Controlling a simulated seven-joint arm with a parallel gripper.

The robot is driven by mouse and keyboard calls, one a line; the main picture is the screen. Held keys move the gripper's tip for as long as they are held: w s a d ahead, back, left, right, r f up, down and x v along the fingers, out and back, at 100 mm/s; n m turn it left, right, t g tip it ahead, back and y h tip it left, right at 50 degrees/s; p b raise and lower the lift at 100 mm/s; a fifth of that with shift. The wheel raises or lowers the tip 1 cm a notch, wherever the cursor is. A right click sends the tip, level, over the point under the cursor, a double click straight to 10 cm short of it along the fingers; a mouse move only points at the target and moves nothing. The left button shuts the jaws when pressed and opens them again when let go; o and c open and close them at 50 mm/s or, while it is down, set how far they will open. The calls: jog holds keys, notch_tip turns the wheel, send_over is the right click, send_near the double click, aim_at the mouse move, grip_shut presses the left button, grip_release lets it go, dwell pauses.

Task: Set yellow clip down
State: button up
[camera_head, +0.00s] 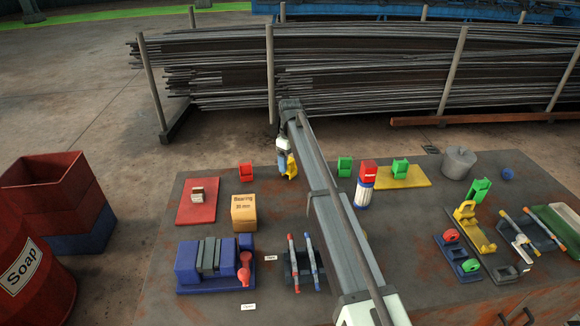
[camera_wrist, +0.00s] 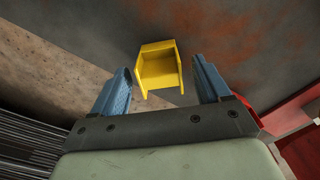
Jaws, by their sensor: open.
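The yellow clip (camera_head: 292,167) is near the table's far edge, beside the end of my arm. In the wrist view the clip (camera_wrist: 158,68) is a U-shaped yellow block between and just beyond the two blue fingertips. My gripper (camera_head: 285,158) is open, and gaps show between the clip and both fingers in the wrist view (camera_wrist: 160,76). The clip overlaps the table edge in the wrist view; I cannot tell whether it fully rests on the table (camera_head: 205,310).
A red plate (camera_head: 186,212), a red block (camera_head: 246,172) and a bearing box (camera_head: 244,214) stand left of my arm. Metal rods (camera_head: 370,70) lie behind the table.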

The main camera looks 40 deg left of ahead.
aim_at(290, 161)
notch_tip(290, 161, up, 10)
jog(key=shift+f, duration=0.15)
dwell(0.4)
